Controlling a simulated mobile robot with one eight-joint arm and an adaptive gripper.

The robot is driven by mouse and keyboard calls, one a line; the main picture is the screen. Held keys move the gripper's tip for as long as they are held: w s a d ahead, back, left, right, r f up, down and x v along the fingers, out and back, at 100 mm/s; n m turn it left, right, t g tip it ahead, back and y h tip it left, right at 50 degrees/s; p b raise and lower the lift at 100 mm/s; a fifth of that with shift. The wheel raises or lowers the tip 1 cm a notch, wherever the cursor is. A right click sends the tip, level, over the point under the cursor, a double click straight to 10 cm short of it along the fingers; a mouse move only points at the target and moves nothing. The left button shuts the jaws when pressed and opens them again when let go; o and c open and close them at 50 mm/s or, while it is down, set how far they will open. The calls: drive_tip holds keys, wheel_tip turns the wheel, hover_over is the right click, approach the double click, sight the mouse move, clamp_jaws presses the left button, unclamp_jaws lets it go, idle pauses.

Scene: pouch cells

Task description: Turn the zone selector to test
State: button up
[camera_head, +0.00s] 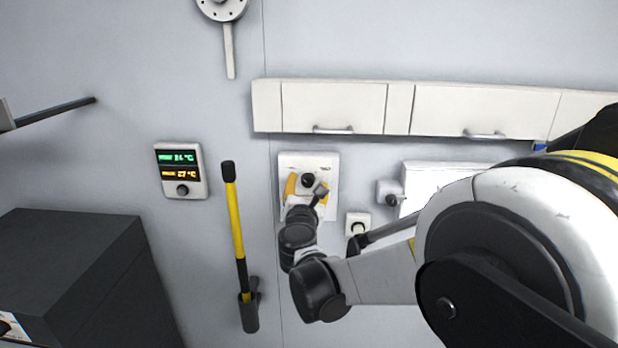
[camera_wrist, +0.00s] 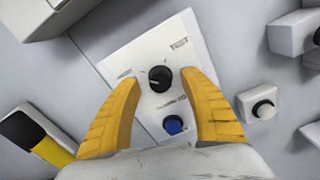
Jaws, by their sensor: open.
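The zone selector is a black round knob (camera_wrist: 160,78) on a white wall panel (camera_wrist: 150,50). A pale mark on the knob appears to point left, toward a small label; another label, seemingly "TEST", is at the panel's upper right. My gripper (camera_wrist: 160,80) is open, with one yellow finger on each side of the selector and visible gaps between. In the head view my gripper (camera_head: 306,189) is in front of the panel (camera_head: 324,160), and the black knob (camera_head: 308,180) shows between its fingers.
Wall cabinets (camera_head: 333,105) hang above. A yellow-handled tool (camera_head: 236,220) and a temperature display (camera_head: 181,170) are on the wall to the left. A dark cabinet (camera_head: 75,250) stands at lower left.

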drive_tip(key=shift+w, duration=0.8)
clamp_jaws()
